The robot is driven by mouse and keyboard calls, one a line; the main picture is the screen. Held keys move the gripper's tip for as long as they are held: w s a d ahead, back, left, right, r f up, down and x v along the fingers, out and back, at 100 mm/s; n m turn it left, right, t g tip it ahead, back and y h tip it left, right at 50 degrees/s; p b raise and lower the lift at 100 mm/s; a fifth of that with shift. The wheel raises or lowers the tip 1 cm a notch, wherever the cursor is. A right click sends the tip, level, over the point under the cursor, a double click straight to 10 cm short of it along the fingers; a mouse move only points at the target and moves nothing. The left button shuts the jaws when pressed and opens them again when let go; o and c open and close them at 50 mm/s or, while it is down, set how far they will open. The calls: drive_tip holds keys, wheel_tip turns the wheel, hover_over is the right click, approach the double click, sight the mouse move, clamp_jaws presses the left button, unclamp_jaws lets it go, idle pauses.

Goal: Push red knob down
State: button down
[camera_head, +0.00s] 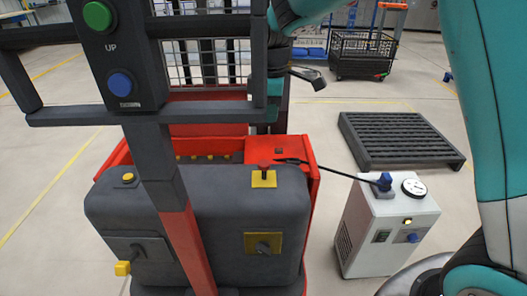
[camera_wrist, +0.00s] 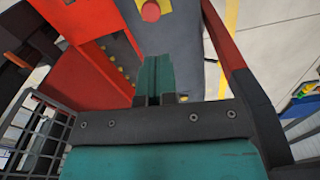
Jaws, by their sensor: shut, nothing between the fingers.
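The red knob (camera_head: 264,168) sits on a yellow plate on top of the dark grey machine housing (camera_head: 200,215), right of its dark post. It also shows at the top edge of the wrist view (camera_wrist: 150,11), with yellow around it. My gripper (camera_wrist: 154,60) has its teal fingers shut together and empty, pointing toward the knob with a gap in the picture between them. In the head view my gripper (camera_head: 279,126) is partly hidden behind the machine's frame, above and behind the knob.
The post carries a panel with a green button (camera_head: 97,16) and a blue button (camera_head: 120,84). A white box (camera_head: 375,230) with a gauge stands to the right, a black cable reaching it. A dark pallet (camera_head: 400,137) lies behind on open floor. Frame bars stand close around my gripper.

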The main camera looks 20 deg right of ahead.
sight(264, 163)
drive_tip(key=shift+w+a+f+n, duration=0.15)
drive_tip(key=shift+w+n, duration=0.2)
drive_tip(key=shift+w, duration=0.3)
drive_tip(key=shift+w+a+f+n, duration=0.1)
drive_tip(key=shift+w+n, duration=0.25)
drive_tip(key=shift+w, duration=0.25)
wheel_tip(264, 163, down, 14)
drive_tip(key=p, duration=0.2)
drive_tip(key=shift+r+p, duration=0.1)
drive_tip(key=shift+p, duration=0.3)
wheel_tip(264, 163, down, 3)
drive_tip(key=shift+b, duration=0.9)
drive_tip(key=shift+s, duration=0.1)
drive_tip(key=shift+r, duration=0.1)
